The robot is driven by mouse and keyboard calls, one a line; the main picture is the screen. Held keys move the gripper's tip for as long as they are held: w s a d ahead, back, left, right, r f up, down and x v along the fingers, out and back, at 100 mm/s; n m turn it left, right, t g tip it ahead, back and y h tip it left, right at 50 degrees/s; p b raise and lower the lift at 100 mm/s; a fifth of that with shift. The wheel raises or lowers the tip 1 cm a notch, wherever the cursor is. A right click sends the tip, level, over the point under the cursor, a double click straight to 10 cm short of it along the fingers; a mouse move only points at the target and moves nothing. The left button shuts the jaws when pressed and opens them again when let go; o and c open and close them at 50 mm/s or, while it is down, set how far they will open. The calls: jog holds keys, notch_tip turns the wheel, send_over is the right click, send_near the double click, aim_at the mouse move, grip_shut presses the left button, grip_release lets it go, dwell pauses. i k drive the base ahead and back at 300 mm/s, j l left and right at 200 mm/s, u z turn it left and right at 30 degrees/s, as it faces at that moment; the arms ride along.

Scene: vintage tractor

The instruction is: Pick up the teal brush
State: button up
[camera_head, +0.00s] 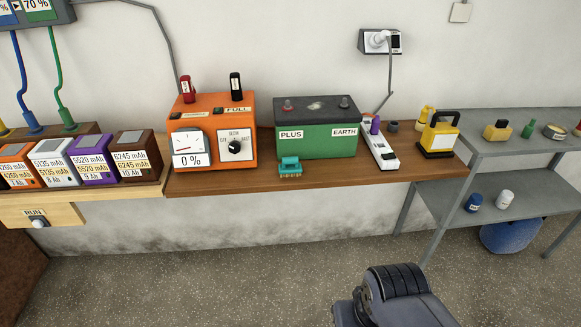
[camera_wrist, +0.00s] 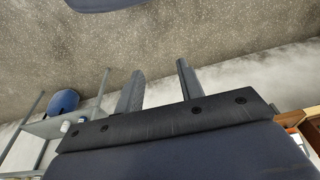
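The teal brush (camera_head: 290,167) sits on the brown wooden shelf (camera_head: 215,182), near its front edge. It stands in front of the green battery box (camera_head: 315,142) and to the right of the orange charger (camera_head: 212,130). Its bristles look tan and face down. My gripper (camera_wrist: 158,82) shows in the wrist view with its two fingers apart and nothing between them. The wrist view does not show the brush. In the head view, a dark part of my arm (camera_head: 395,296) is at the bottom, below and to the right of the brush; the fingers are not visible there.
A white power strip (camera_head: 381,150) with a purple object and a yellow lamp (camera_head: 439,135) stand right of the battery box. Several battery packs (camera_head: 91,160) line the left. A grey metal rack (camera_head: 520,147) holds small items at right. The floor before the shelf is clear.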

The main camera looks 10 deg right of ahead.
aim_at(289, 166)
jog(key=i+j+u, duration=0.1)
jog(key=i+u, duration=0.15)
jog(key=i, duration=0.35)
jog(key=i+u, duration=0.3)
jog(key=i, duration=0.3)
